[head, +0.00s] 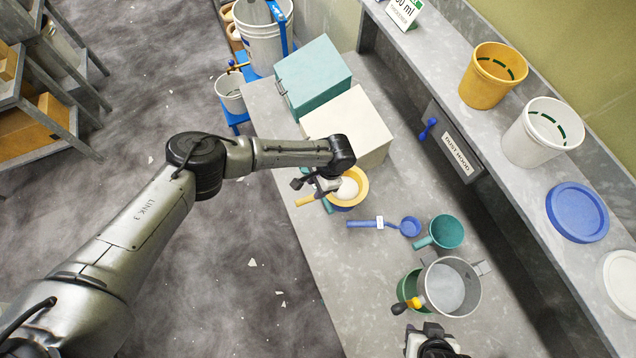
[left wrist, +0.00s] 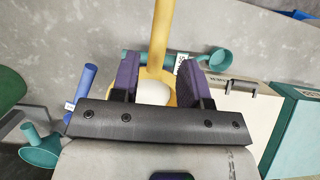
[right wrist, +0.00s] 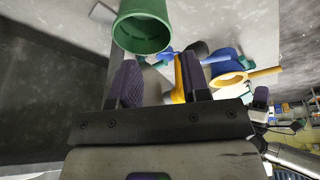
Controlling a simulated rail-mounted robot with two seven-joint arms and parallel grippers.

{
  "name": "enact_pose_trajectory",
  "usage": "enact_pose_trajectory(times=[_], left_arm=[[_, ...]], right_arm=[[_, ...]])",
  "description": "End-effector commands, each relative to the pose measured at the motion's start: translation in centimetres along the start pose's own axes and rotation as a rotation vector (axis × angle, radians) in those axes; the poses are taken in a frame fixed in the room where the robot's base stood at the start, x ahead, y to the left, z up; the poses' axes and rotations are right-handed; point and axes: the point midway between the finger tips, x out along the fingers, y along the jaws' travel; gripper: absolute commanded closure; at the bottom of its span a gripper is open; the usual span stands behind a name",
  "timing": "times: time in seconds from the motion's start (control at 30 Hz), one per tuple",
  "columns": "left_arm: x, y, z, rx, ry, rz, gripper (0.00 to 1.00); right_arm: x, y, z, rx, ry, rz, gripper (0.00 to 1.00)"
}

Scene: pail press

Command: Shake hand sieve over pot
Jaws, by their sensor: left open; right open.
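The yellow hand sieve (head: 362,196) sits near the front edge of the grey worktop, holding something white and rounded. My left gripper (head: 318,184) is open at it; in the left wrist view, its yellow handle (left wrist: 159,40) runs between the spread fingers (left wrist: 158,85). Whether the fingers touch it I cannot tell. The grey metal pot (head: 474,292) stands further along the worktop, with pale contents. My right gripper (right wrist: 162,85) is open near the pot; a yellow part (right wrist: 180,80) shows between its fingers. The right fingertips are hidden in the head view.
A green cup (head: 407,288) stands against the pot. A cream box (head: 352,120) and a teal box (head: 315,75) stand behind the sieve. A raised shelf with pails runs along the right.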

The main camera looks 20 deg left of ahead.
Motion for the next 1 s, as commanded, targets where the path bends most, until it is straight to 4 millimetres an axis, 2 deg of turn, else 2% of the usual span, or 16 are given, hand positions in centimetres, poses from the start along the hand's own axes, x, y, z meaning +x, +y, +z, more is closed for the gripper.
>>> enact_pose_trajectory(times=[0.33,0.5,0.7,1.0], left_arm=[[4.2,-0.1,-0.1,-0.001,-0.002,-0.002,0.58],[5.9,0.0,0.0,0.0,-0.001,0.001,0.58],[6.6,0.0,0.0,0.001,0.001,-0.001,0.59],[6.5,0.0,0.0,0.001,0.0,-0.001,0.88]], right_arm=[[2.8,-0.3,0.8,0.005,0.001,-0.004,0.57],[3.2,-0.4,0.9,0.01,0.001,-0.007,0.57],[3.3,-0.5,1.0,0.011,0.001,-0.009,0.57],[3.3,-0.4,1.0,0.01,0.002,-0.008,0.57]])
